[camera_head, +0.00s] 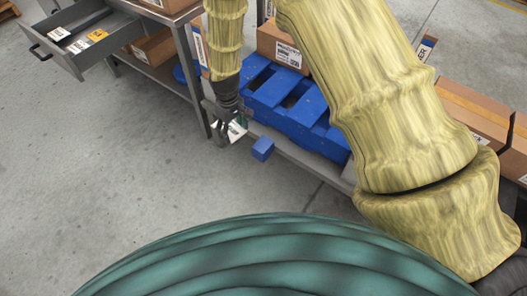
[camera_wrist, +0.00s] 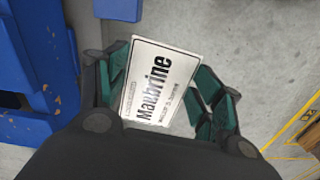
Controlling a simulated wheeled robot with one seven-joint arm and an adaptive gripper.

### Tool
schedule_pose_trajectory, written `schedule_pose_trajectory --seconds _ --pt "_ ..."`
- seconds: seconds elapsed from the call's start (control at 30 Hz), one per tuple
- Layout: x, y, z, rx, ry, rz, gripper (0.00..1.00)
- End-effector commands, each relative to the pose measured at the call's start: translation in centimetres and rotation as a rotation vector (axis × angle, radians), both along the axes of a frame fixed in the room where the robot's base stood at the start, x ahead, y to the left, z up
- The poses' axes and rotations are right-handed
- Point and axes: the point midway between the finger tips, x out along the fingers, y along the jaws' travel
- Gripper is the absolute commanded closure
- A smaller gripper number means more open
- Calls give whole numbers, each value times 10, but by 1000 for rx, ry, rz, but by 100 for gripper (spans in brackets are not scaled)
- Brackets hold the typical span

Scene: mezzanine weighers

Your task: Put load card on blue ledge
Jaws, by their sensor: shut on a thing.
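My gripper (camera_head: 226,127) is shut on a white load card (camera_head: 237,130) with dark print. In the wrist view the load card (camera_wrist: 160,88) reads "Maubrine" and sits tilted between the green-padded fingers of my gripper (camera_wrist: 163,95). The small blue ledge (camera_head: 263,148) juts out at the front of the low grey platform, just right of and below my gripper. In the wrist view the blue ledge (camera_wrist: 118,8) shows at the top edge, beyond the card and apart from it. The ledge's top face looks bare.
A blue pallet (camera_head: 285,105) lies behind the ledge, with a cardboard box (camera_head: 281,47) at its back. A grey table (camera_head: 178,22) has an open drawer (camera_head: 62,57) holding white and orange cards. Concrete floor (camera_head: 110,170) is clear at left. More boxes (camera_head: 470,112) stand at right.

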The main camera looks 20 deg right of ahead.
Motion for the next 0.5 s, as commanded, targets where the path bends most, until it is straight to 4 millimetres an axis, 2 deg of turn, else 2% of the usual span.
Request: schedule_pose_trajectory --seconds 0.03,0.2,0.37,0.5 --pt "2 7 -24 2 1 27 50" --pt "5 26 -57 8 2 98 50" --pt "6 33 -70 11 3 129 50" --pt "5 22 -72 11 3 132 50"
